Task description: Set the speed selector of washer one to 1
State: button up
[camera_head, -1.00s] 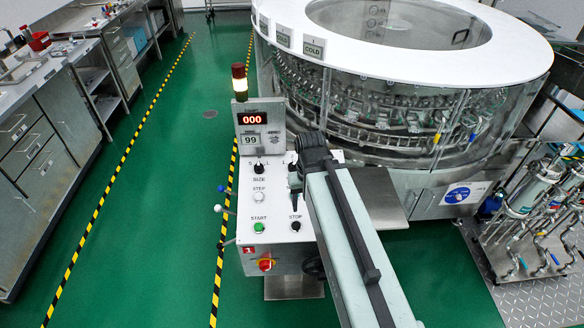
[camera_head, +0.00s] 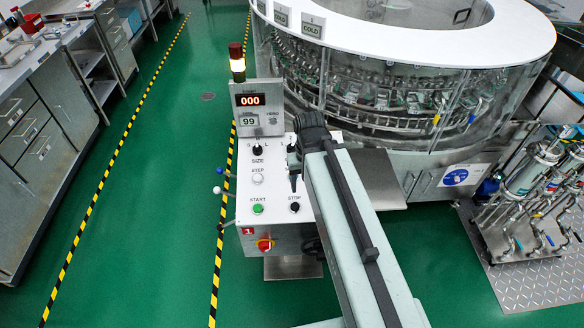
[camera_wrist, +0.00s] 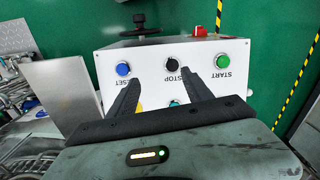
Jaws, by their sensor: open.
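The control panel of washer one (camera_head: 250,232), a white box with a red "1" plate (camera_head: 247,230), stands in front of the round glass washer (camera_head: 390,85). Its size selector (camera_head: 257,150) is a black knob at the upper left. Another dark knob (camera_head: 291,148) to its right is partly hidden behind my arm; its label is covered. My gripper (camera_head: 293,178) is over the panel's right half, beside that knob. In the wrist view my gripper (camera_wrist: 158,78) has its two dark fingers apart, with nothing clearly held between them. The selector's setting cannot be read.
Step (camera_head: 258,178), start (camera_head: 258,209) and stop (camera_head: 295,207) buttons lie close on the panel. A blue reset button (camera_wrist: 123,69) shows in the wrist view. A signal light (camera_head: 237,62) rises behind. Green floor is clear in front; a metal rack (camera_head: 525,200) stands right.

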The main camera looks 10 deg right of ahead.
aim_at(291, 147)
jog(key=u, duration=2.55)
jog(key=k, duration=1.2)
jog(key=z, duration=0.95)
jog(key=i, duration=1)
jog(key=u, duration=0.05)
